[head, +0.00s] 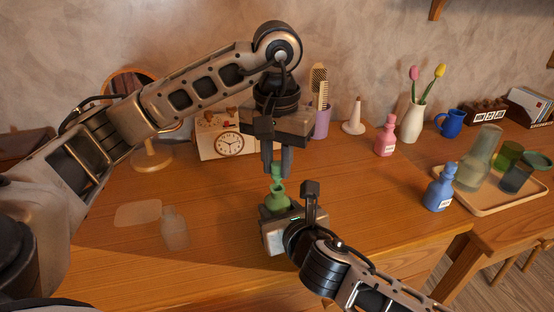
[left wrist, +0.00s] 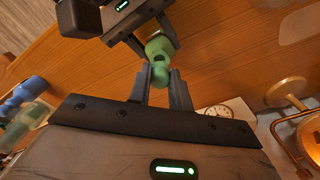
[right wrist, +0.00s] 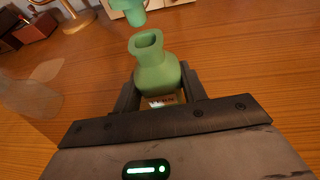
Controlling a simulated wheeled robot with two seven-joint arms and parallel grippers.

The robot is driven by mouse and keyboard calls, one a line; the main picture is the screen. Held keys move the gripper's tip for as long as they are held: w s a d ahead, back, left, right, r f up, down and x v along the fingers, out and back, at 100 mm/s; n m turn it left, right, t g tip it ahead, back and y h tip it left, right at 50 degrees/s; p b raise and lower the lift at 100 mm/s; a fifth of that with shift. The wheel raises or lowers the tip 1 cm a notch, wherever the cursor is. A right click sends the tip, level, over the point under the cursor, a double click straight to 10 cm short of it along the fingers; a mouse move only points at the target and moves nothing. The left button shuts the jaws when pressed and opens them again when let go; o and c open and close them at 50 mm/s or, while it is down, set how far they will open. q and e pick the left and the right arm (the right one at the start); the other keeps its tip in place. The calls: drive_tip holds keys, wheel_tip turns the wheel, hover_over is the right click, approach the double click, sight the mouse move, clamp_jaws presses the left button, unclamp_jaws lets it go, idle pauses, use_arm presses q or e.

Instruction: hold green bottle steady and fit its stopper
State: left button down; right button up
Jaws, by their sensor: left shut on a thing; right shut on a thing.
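The green bottle (head: 277,199) stands upright near the front of the wooden table. My right gripper (head: 278,212) is shut on its body; the right wrist view shows the fingers on either side of the bottle (right wrist: 157,75), with its mouth open. The green stopper (head: 277,172) is in my left gripper (head: 278,165), which is shut on it and points down above the bottle. In the right wrist view the stopper (right wrist: 130,10) is apart from the mouth, with a small gap. In the left wrist view the stopper (left wrist: 160,76) overlaps the bottle (left wrist: 160,46).
A blue bottle (head: 439,190) and a tray (head: 484,206) with glassware are at the right. A faint translucent bottle shape (head: 174,229) is at the left front.

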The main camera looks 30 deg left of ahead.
use_arm(q)
drive_tip(key=shift+f, duration=1.3)
idle(0.5)
drive_tip(key=c, duration=1.2)
unclamp_jaws()
wheel_tip(320, 180, up, 12)
use_arm(e)
drive_tip(key=o, duration=1.1)
drive_tip(key=shift+d, duration=0.1)
